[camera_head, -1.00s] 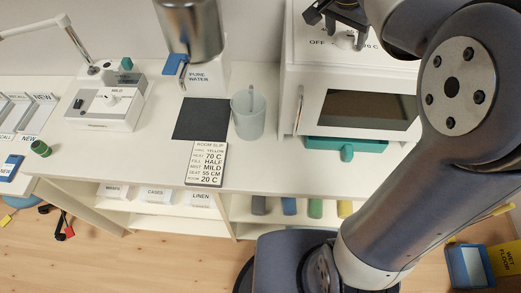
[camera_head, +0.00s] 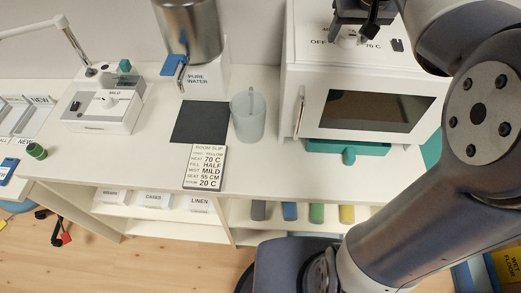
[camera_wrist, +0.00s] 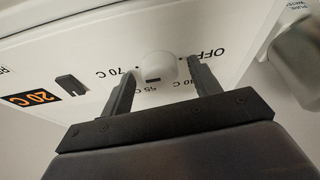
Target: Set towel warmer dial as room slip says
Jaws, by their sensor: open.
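The towel warmer (camera_head: 310,75) is a white box with a dark window in its door, at the right in the head view. Its white round dial (camera_wrist: 157,67) sits on the panel among the labels OFF, 55 C, 70 C and one partly hidden label. A small dark slot shows on the knob. My gripper (camera_wrist: 160,72) is open, with one finger on each side of the dial; I cannot tell whether they touch it. In the head view my gripper (camera_head: 357,30) covers most of the dial.
An orange 20 C display (camera_wrist: 31,98) and a dark switch (camera_wrist: 72,86) are on the panel. A frosted jug (camera_head: 248,115), a dark mat (camera_head: 200,121) and a water dispenser (camera_head: 205,80) stand left of the warmer. A teal tray (camera_head: 345,149) lies below its door.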

